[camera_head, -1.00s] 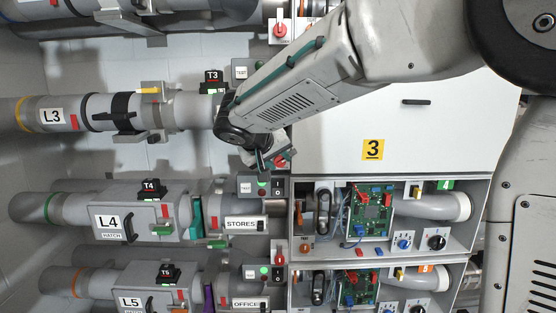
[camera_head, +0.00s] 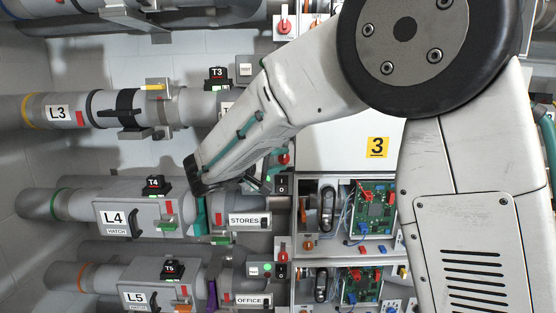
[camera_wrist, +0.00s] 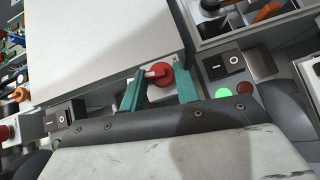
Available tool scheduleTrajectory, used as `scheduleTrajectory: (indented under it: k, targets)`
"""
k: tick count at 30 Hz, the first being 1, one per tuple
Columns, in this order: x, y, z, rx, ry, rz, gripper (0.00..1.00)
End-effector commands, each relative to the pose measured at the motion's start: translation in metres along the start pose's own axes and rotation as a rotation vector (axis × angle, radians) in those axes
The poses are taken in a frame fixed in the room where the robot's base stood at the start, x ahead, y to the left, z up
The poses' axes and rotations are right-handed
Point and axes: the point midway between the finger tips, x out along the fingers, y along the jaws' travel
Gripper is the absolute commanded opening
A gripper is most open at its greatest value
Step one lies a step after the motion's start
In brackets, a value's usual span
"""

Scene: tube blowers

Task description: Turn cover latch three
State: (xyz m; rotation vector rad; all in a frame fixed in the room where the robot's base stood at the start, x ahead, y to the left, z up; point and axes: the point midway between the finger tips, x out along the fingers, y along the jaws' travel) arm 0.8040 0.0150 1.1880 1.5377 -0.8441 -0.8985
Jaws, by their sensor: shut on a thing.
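The white cover (camera_head: 330,145) with the yellow "3" label is closed in the head view and fills the upper left of the wrist view (camera_wrist: 95,45). A red round latch (camera_wrist: 163,75) with a pale bar sits on a grey plate by the cover's edge; it also shows in the head view (camera_head: 283,159). My gripper (camera_wrist: 158,78) has its green fingers on either side of the red latch and is shut on it. The exact contact is partly hidden by the fingers. In the head view, my arm hides much of the gripper.
A black rocker switch (camera_wrist: 225,65) and a lit green lamp (camera_wrist: 223,93) are close on the right in the wrist view. Another black switch (camera_wrist: 65,116) is at left. Below the cover is an open box with a green circuit board (camera_head: 372,207). Pipes L3 (camera_head: 58,112) and L4 (camera_head: 115,217) are at left.

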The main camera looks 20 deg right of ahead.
Motion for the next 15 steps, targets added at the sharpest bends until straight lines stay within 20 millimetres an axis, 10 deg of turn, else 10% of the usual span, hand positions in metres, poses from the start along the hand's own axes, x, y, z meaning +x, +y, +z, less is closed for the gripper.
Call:
scheduleTrajectory:
  k: [15]
  targets:
    - [-0.0003,-0.0034,0.0003,-0.111,0.000,0.108,0.08]
